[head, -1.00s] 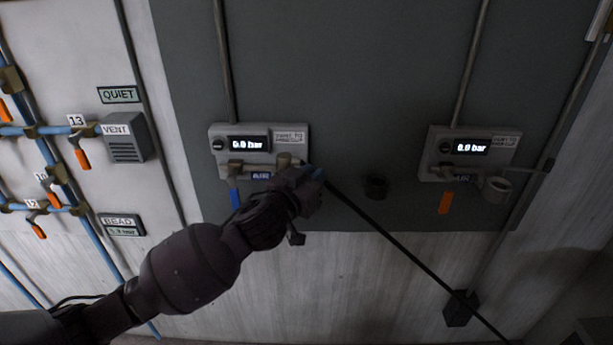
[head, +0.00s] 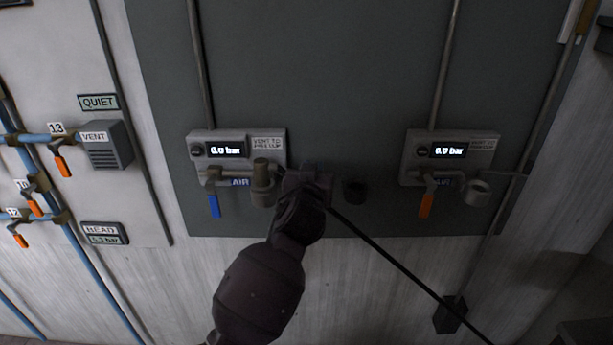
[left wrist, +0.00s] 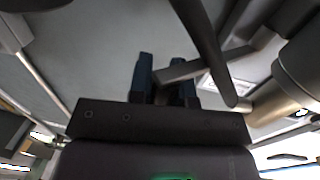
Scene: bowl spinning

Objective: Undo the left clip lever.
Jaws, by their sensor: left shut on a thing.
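The left fitting, a brownish cylinder (head: 262,182), sits under the left gauge panel (head: 275,152), just left of my left gripper (head: 308,178). In the left wrist view the cylinder is at the right (left wrist: 297,75). A thin grey lever (left wrist: 190,68) reaches from beside it between the blue fingertips of my left gripper (left wrist: 177,85), which are shut on it. My gripper hides the lever in the head view. A black hose (head: 400,262) runs from beside the gripper to the lower right. My right gripper is not in view.
The left panel has a blue handle (head: 214,206) hanging down. The right panel (head: 412,160) has an orange handle (head: 426,205) and an open ring holder (head: 477,191). Blue pipes stand at the left.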

